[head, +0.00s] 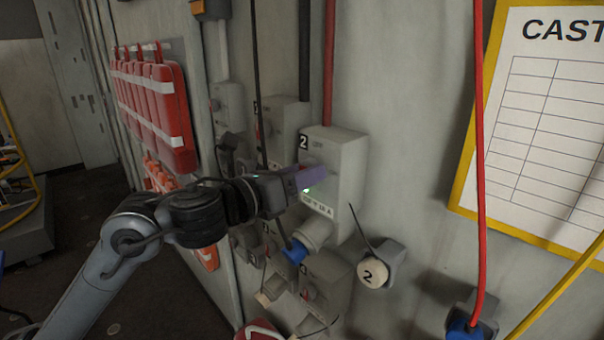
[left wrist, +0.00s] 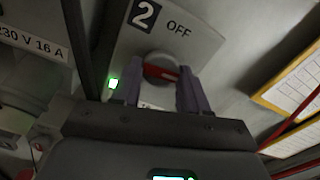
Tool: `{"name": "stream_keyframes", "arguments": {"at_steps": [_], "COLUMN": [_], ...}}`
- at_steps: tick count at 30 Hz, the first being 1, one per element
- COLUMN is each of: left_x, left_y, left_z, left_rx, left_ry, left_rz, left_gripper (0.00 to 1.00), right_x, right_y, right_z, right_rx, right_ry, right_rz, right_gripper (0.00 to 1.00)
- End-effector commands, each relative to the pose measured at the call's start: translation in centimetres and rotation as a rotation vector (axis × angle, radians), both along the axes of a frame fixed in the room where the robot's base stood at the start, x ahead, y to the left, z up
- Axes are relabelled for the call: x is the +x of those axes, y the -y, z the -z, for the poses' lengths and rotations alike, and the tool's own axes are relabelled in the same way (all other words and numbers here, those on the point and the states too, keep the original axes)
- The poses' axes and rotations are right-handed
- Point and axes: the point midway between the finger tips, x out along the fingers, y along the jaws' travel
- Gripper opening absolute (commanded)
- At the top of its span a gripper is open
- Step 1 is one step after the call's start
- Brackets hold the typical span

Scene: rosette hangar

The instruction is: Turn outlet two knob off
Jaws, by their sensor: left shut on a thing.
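The outlet two box (head: 347,152) is a grey box on the wall in the middle of the head view, marked with a black "2". It fills the upper middle of the left wrist view (left wrist: 205,55), with "OFF" printed above the knob. The outlet two knob (left wrist: 160,72) is round and grey with a red bar lying roughly crosswise in the left wrist view. My right gripper is not in view.
Similar boxes stand to the left and below. Red cables and a yellow-framed chart (head: 540,130) are on the right. Red canisters (head: 155,105) hang left.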

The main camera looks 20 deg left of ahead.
Motion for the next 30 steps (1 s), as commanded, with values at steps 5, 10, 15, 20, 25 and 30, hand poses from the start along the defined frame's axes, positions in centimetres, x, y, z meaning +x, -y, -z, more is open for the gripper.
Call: {"name": "stream_keyframes", "arguments": {"at_steps": [5, 10, 15, 20, 25, 30], "left_x": [0.0, 0.0, -0.1, -0.1, -0.1, -0.1], "left_y": [0.0, 0.1, 0.1, 0.2, 0.2, 0.2], "left_z": [-0.1, -0.2, -0.2, -0.3, -0.4, -0.5], "left_rx": [-0.112, -0.25, -0.397, -0.533, -0.679, -0.824], "left_ry": [-0.055, -0.123, -0.196, -0.263, -0.333, -0.405], "left_rz": [0.001, 0.0, 0.0, 0.001, 0.001, 0.0], "left_gripper": [0.13, 0.13, 0.13, 0.13, 0.13, 0.13], "right_x": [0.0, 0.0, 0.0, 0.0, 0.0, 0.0], "right_y": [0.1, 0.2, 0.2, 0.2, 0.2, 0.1], "right_z": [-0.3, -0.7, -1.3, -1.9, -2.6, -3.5], "right_rx": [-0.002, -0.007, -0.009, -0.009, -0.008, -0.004], "right_ry": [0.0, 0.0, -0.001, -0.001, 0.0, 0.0], "right_rz": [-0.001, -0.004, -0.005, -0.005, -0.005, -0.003], "right_gripper": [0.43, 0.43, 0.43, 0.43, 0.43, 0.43]}}
